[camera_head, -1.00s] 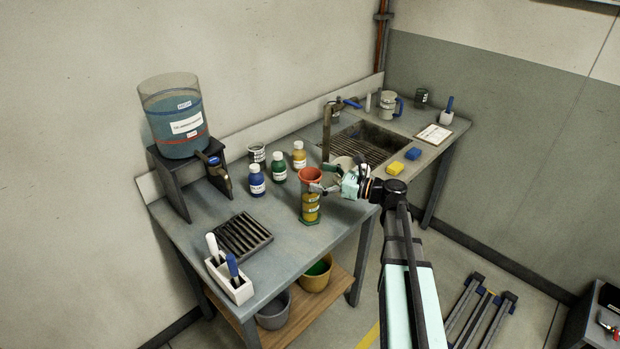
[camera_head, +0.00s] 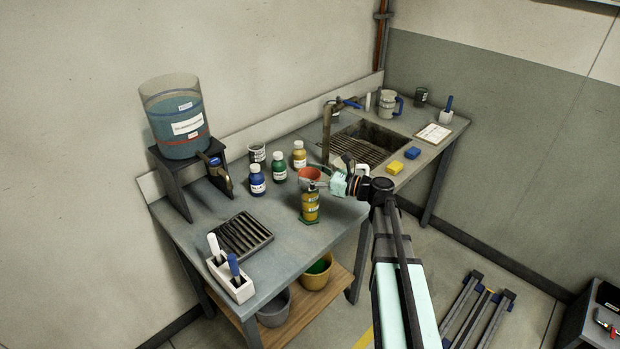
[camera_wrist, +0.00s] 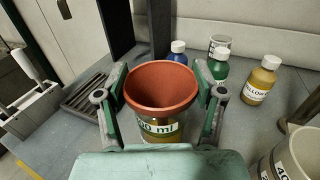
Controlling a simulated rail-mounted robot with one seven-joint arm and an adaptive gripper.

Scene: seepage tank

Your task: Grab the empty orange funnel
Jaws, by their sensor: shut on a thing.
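The orange funnel (camera_head: 310,174) is a wide cup with an open, empty-looking mouth, seen above a cylinder of yellow liquid (camera_head: 310,207) on the table. In the wrist view the funnel (camera_wrist: 160,86) is between the two fingers of my gripper (camera_wrist: 161,100), one at each side just under the rim. My gripper (camera_head: 319,184) is shut on it. The labelled cylinder (camera_wrist: 160,131) shows directly below. The funnel's spout is hidden, so I cannot tell whether it is still inside the cylinder.
Blue (camera_head: 257,182), green (camera_head: 279,170) and yellow (camera_head: 299,156) bottles stand close behind. A white beaker (camera_wrist: 297,155) is right of the funnel in the wrist view. A drain grate (camera_head: 242,236) and a brush holder (camera_head: 230,280) are at front left. The sink (camera_head: 375,141) is behind right.

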